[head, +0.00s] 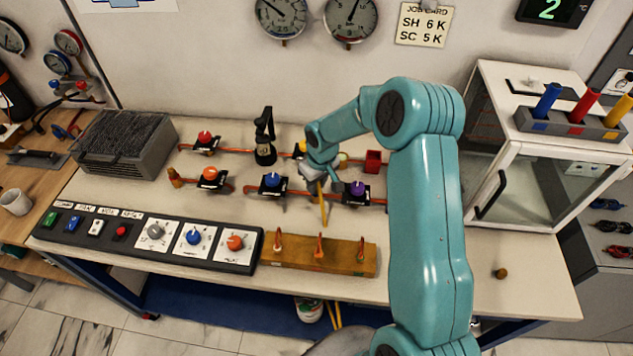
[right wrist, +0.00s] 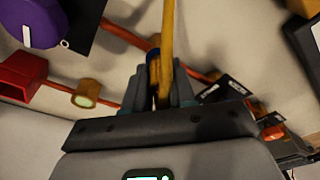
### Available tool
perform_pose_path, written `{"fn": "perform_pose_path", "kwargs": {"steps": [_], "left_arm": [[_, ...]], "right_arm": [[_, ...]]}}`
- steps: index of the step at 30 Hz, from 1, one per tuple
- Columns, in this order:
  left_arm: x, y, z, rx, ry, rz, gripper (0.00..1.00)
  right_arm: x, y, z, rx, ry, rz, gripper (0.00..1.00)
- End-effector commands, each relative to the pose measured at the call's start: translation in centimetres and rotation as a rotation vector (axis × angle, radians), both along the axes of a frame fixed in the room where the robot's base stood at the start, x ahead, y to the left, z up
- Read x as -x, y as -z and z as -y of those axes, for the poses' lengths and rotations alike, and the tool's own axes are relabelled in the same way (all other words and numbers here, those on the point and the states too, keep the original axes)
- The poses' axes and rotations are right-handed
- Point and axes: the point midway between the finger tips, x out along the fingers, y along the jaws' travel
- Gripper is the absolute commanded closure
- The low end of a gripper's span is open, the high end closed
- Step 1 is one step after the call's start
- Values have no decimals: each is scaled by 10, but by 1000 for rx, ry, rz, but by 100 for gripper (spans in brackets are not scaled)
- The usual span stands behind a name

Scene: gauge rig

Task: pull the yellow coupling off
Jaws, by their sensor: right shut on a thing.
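My right gripper (head: 322,179) is above the bench among the red pipes and valves. In the right wrist view its fingers (right wrist: 160,85) are closed on a long yellow piece (right wrist: 167,35). In the head view this yellow piece (head: 323,205) sticks out below the gripper towards the front of the bench. I cannot tell whether it is the coupling itself or a hose on it. A brass-yellow ring (right wrist: 87,93) sits on a red pipe left of the fingers. My left gripper is not in view.
Near the gripper are a blue-knob valve (head: 272,181), a purple-knob valve (head: 357,189) and a red block (head: 373,161). A wooden block with pegs (head: 330,256) lies in front. A glass-doored cabinet (head: 530,175) stands right. The bench's right front is mostly clear.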

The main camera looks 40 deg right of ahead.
Motion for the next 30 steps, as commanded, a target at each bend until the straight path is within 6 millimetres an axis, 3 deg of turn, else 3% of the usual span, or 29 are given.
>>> {"fn": "perform_pose_path", "kwargs": {"steps": [16,30], "left_arm": [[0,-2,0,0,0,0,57],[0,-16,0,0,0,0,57]], "right_arm": [[0,-5,0,1,0,0,100],[0,-30,0,0,1,0,100]]}}
